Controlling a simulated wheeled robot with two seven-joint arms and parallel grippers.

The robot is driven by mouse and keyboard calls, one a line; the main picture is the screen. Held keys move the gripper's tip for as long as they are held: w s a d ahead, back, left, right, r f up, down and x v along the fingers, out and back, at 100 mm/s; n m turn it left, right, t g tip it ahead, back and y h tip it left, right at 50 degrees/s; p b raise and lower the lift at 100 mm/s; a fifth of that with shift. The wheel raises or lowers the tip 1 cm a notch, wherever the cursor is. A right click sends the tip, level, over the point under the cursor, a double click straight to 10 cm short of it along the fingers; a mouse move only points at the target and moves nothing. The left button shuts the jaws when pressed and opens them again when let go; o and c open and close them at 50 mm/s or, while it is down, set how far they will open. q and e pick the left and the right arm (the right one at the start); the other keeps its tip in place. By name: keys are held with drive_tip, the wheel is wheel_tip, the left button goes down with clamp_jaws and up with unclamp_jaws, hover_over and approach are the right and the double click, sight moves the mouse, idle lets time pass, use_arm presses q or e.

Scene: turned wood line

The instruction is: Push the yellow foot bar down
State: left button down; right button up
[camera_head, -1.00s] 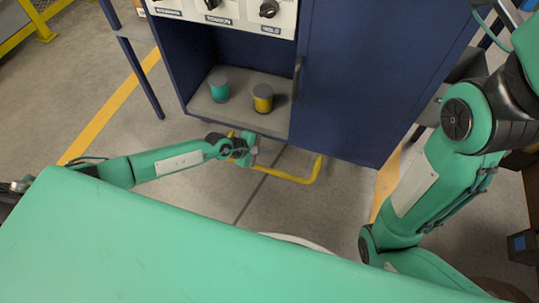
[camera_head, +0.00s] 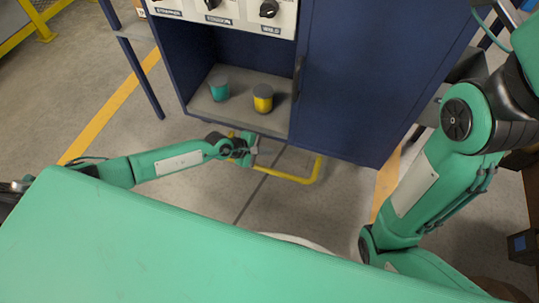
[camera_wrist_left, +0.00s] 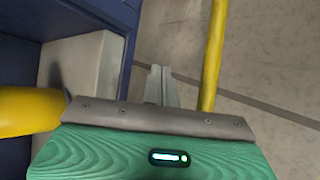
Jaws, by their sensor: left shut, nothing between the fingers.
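The yellow foot bar (camera_head: 298,179) is low in front of the blue cabinet, just above the floor. Its right end bends back under the cabinet, and its left part is hidden behind my left gripper (camera_head: 252,152). In the left wrist view the bar (camera_wrist_left: 213,55) runs up beside the shut, empty fingers of my left gripper (camera_wrist_left: 161,88). A thicker yellow piece (camera_wrist_left: 28,112) shows at the left edge of that view. I cannot tell whether the fingers touch the bar. My right arm shows at the right, but its gripper is out of view.
The blue cabinet (camera_head: 370,80) has an open grey shelf with a teal can (camera_head: 218,92) and a yellow can (camera_head: 263,101). A panel with black knobs (camera_head: 235,12) is above. Bare floor lies in front of the bar.

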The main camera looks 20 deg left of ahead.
idle(0.3)
use_arm(q)
drive_tip(key=shift+f+b, duration=0.35)
drive_tip(key=shift+f, duration=0.05)
drive_tip(key=shift+w+f+b, duration=0.15)
drive_tip(key=shift+f+b, duration=0.7)
drive_tip(key=shift+w+f+b, duration=0.15)
drive_tip(key=shift+f+b, duration=0.65)
drive_tip(key=shift+f, duration=0.05)
idle(1.4)
drive_tip(key=shift+r, duration=0.1)
idle(0.5)
drive_tip(key=shift+s+r+p, duration=0.15)
drive_tip(key=shift+r+p, duration=0.9)
drive_tip(key=shift+p, duration=0.1)
drive_tip(key=shift+s+r+p, duration=0.15)
drive_tip(key=shift+r+p, duration=0.85)
drive_tip(key=shift+p, duration=0.1)
drive_tip(key=r+p, duration=0.5)
drive_tip(key=shift+s, duration=0.35)
